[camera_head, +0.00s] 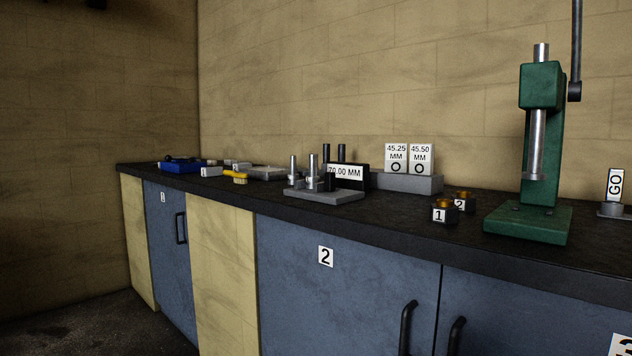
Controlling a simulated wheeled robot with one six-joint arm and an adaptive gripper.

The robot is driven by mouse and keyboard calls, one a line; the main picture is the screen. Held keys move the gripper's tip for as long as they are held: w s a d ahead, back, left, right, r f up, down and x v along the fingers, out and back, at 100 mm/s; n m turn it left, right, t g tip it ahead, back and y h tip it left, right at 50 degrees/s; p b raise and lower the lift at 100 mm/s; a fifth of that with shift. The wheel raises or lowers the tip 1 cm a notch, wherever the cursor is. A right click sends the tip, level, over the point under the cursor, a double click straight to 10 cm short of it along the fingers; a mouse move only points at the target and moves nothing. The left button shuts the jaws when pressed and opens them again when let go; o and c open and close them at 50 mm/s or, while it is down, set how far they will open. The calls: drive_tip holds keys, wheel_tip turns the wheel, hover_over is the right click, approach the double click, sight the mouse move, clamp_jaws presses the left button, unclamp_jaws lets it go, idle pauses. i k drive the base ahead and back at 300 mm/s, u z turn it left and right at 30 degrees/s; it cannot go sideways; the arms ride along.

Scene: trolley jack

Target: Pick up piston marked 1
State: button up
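A small dark block with a white label reading 1 (444,212) sits on the dark worktop, left of the green press. It has a brass-coloured top. A similar block marked 2 (464,203) stands just behind it to the right, close beside it. I cannot tell from this view whether these blocks are the pistons themselves or hold them. My gripper is not in view.
The green press (541,150) stands right of the blocks. A grey plate with posts (322,195), a 70.00 MM sign (346,172) and a grey block under 45.25 and 45.50 signs (406,183) stand left. The worktop's front edge (380,234) before block 1 is clear.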

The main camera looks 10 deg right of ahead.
sight(312, 178)
drive_tip(key=u, duration=1.1)
drive_tip(key=i, duration=0.75)
drive_tip(key=u, duration=0.05)
